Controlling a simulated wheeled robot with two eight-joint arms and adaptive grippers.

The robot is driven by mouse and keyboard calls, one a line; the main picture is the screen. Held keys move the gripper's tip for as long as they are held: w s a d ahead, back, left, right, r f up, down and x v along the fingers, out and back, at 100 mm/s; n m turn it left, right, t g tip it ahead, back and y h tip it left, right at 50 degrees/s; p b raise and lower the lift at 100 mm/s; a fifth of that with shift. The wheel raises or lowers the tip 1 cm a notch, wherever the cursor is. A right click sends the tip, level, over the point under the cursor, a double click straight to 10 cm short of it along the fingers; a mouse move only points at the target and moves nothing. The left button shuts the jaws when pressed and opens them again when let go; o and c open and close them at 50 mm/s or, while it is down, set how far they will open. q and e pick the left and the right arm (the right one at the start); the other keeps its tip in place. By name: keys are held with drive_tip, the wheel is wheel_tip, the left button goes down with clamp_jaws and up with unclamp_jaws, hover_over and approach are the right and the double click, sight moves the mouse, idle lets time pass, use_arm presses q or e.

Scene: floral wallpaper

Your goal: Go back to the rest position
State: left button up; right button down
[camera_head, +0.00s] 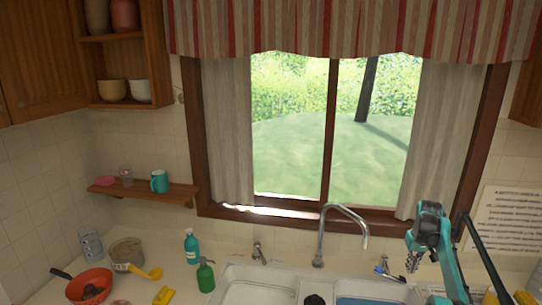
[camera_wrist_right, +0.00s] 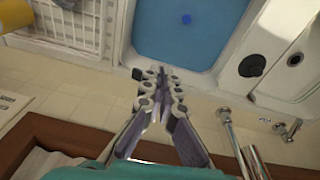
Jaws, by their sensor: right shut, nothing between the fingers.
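My right gripper (camera_head: 413,262) is at the right of the head view, raised in front of the wall and the right end of the window sill. It points down over the back edge of the sink. In the right wrist view the gripper (camera_wrist_right: 155,72) is shut, with nothing between its fingers, and its tips are near the rim of the blue-filled basin (camera_wrist_right: 180,38). My left gripper is not in either view.
The double sink (camera_head: 262,290) with a tall curved tap (camera_head: 341,207) lies left of my right gripper. Green bottle (camera_head: 205,275), teal bottle (camera_head: 191,246) and red pan (camera_head: 90,285) stand on the left counter. A dish rack (camera_wrist_right: 82,22) is beside the basin.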

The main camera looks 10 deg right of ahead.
drive_tip(key=s+a+r+n+t+b, duration=0.15)
drive_tip(key=s+a+b, duration=0.35)
drive_tip(key=a, duration=0.8)
drive_tip(key=s+a+r+t+b, duration=0.1)
drive_tip(key=s+a+r+b, duration=0.15)
drive_tip(key=s+a, duration=0.75)
drive_tip(key=s+a+f+n+t+b, duration=0.1)
drive_tip(key=s+a+f+t+b, duration=0.2)
drive_tip(key=s+a+f+b, duration=0.4)
drive_tip(key=s+a+f, duration=0.9)
drive_tip(key=a, duration=0.1)
drive_tip(key=shift+y, duration=0.4)
drive_tip(key=shift+s, duration=0.1)
